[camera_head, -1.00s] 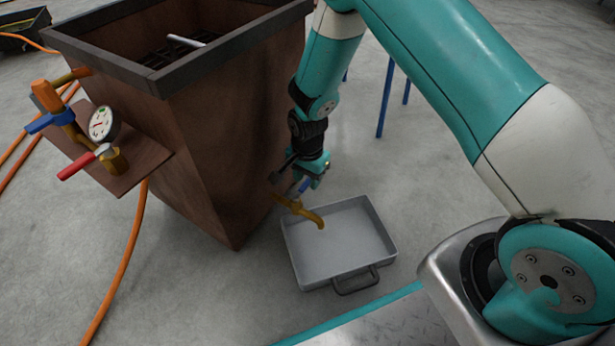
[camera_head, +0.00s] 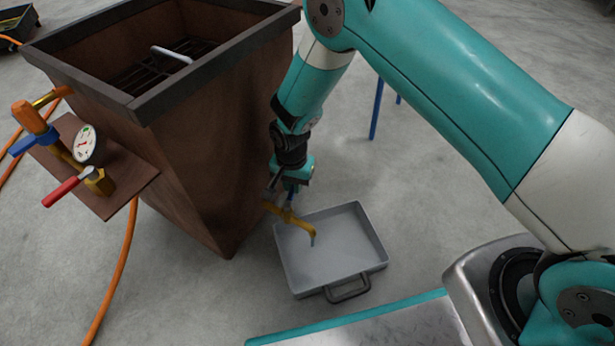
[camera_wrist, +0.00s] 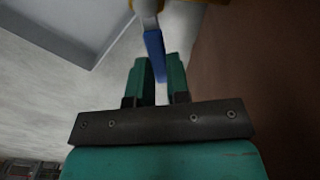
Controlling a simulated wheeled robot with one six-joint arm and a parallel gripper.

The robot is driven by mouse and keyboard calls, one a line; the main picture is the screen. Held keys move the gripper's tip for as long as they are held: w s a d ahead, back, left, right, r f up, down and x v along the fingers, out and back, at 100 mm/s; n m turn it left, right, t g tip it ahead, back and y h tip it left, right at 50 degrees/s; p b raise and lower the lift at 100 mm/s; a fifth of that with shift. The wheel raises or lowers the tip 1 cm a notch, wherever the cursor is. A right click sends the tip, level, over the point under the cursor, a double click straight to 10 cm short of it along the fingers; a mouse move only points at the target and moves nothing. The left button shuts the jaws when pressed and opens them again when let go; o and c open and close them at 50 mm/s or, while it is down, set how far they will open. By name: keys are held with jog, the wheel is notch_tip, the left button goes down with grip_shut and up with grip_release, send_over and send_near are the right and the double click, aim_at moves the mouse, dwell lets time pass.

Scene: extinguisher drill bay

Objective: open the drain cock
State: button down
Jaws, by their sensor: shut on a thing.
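The drain cock (camera_head: 290,217) is a brass tap low on the side of the brown hopper (camera_head: 205,165). Its spout curves down over a grey tray (camera_head: 345,262). A small grey-blue streak shows at the spout tip; I cannot tell for sure that it is liquid. My gripper (camera_head: 291,189) is at the cock's blue lever, shut on it. In the wrist view the blue lever (camera_wrist: 154,52) reaches down between the two teal fingers (camera_wrist: 160,75). The lever's gripped end is partly hidden in the head view.
The hopper wall stands close beside my gripper. A plate on the hopper's left carries a gauge (camera_head: 86,145), a red lever (camera_head: 61,191) and a blue lever (camera_head: 32,141). An orange hose (camera_head: 122,270) runs down to the floor. Blue legs (camera_head: 376,110) stand behind my arm.

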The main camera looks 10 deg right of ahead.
jog(key=c, duration=1.1)
grip_release()
notch_tip(320, 180, up, 18)
jog(key=p, duration=0.9)
jog(key=shift+f, duration=0.25)
